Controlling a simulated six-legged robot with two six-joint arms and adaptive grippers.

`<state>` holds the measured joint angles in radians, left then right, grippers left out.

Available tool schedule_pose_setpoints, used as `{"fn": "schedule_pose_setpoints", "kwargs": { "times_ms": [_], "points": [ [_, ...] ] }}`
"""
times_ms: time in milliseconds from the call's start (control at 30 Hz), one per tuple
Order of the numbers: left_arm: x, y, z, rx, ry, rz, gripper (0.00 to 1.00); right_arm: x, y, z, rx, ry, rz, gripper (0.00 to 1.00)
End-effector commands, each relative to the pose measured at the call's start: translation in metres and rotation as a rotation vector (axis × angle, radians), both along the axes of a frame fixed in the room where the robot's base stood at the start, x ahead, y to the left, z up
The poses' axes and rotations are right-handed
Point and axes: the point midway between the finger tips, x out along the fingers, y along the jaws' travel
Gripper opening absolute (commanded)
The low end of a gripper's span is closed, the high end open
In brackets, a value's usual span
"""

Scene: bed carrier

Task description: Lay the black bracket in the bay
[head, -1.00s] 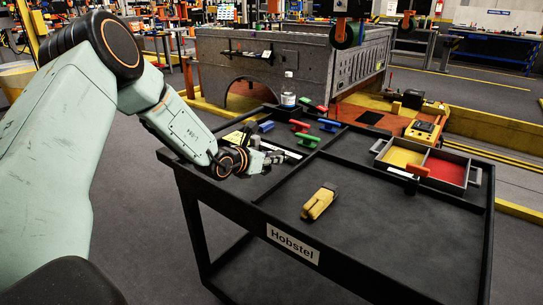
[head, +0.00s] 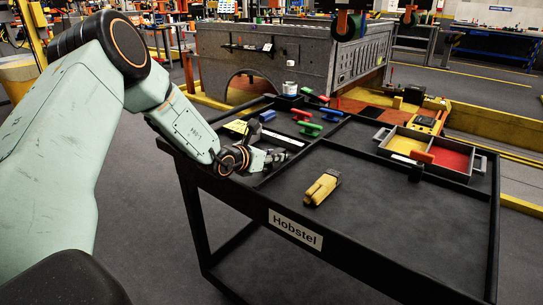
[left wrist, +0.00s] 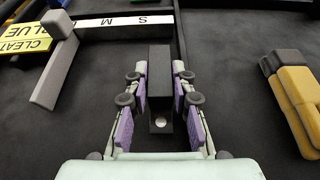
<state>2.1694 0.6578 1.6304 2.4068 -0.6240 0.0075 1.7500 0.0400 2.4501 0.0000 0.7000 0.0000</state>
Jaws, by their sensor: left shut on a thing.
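My left gripper (head: 276,157) is low over the near left part of the black cart top. In the left wrist view its purple-padded fingers (left wrist: 160,105) are on both sides of the black bracket (left wrist: 160,75), a long dark piece with a pale round spot near its lower end. The gripper is shut on it. In the head view the bracket is too dark and small to make out. I cannot tell which compartment is the bay, or whether the bracket touches the cart top. My right gripper is not in view.
A yellow tool (head: 321,188) lies right of my gripper. A strip lettered S, M (left wrist: 125,22), a yellow label (left wrist: 25,40) and a grey block (left wrist: 55,75) are to the left. A tray (head: 470,175) stands at the back right. The front right cart top is clear.

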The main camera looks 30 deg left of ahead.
Motion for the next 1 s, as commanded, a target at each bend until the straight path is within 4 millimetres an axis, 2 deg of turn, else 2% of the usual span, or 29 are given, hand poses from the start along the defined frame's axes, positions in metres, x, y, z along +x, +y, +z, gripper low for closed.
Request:
{"fn": "schedule_pose_setpoints", "kwargs": {
  "times_ms": [500,533,833,1000],
  "points": [
    [0.0001,0.0001,-0.0096,0.000,-0.001,0.000,0.00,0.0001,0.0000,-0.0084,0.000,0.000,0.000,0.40],
    [0.0001,0.0002,-0.0093,0.000,-0.001,0.000,0.25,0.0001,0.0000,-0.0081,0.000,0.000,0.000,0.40],
    [-0.0001,0.0000,-0.0090,0.000,0.000,0.000,0.50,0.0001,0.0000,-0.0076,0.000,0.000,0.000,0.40],
    [-0.0003,-0.0002,-0.0092,0.000,0.001,-0.001,0.50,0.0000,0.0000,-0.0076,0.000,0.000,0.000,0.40]
  ]
}}
